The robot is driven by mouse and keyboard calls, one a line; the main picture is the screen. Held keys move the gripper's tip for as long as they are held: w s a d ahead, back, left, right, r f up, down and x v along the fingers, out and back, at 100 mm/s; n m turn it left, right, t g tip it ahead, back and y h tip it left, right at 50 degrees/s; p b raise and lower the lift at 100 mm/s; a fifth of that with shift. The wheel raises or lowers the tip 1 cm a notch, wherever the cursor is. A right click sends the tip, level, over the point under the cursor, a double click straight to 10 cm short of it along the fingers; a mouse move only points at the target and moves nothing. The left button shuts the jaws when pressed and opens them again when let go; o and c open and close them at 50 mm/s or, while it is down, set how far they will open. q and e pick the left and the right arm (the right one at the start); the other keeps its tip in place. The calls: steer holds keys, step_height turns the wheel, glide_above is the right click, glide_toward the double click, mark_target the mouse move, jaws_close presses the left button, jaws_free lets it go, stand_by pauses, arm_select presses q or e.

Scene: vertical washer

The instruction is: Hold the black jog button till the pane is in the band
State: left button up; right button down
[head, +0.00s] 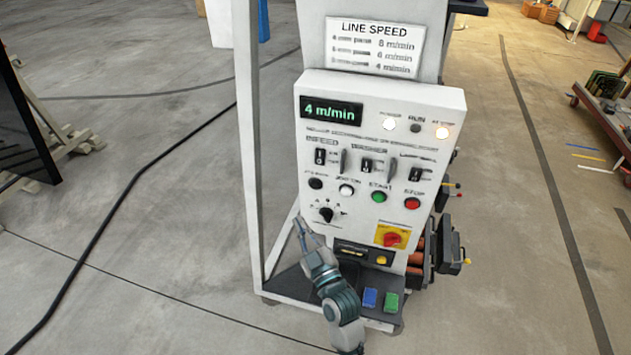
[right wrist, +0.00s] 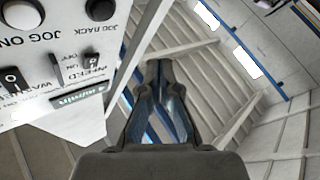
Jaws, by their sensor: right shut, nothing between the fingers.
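The black jog button (head: 315,184) sits at the left of the button row on the white control panel (head: 290,130). In the right wrist view the black button (right wrist: 100,9), labelled JOG BACK, is at the top left, beside the white JOG ON button (right wrist: 22,13). My right gripper (head: 299,224) is shut and empty, its tips pointing up, below and left of the black button, apart from it in the picture. It also shows in the right wrist view (right wrist: 158,68). My left gripper is out of view. I cannot make out the pane or band.
Near the gripper is a black rotary selector (head: 326,214). Green START (head: 379,197) and red STOP (head: 412,203) buttons lie to the right, with a red-yellow switch (head: 392,238) below. A white frame post (head: 250,140) stands left. The display reads 4 m/min.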

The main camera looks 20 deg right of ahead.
mark_target(315, 185)
steer(key=shift+s+a+r, duration=0.15)
steer(key=shift+r, duration=0.7)
steer(key=shift+a, duration=0.1)
steer(key=shift+w+d+b, duration=0.3)
steer(key=shift+w+d, duration=0.6)
steer(key=shift+w, duration=0.3)
steer(key=shift+w+d+b, duration=0.25)
steer(key=shift+w+d, duration=0.6)
steer(key=shift+w, duration=0.4)
steer(key=shift+w+d+b, duration=0.3)
steer(key=shift+w+d, duration=0.6)
steer(key=shift+w, duration=0.3)
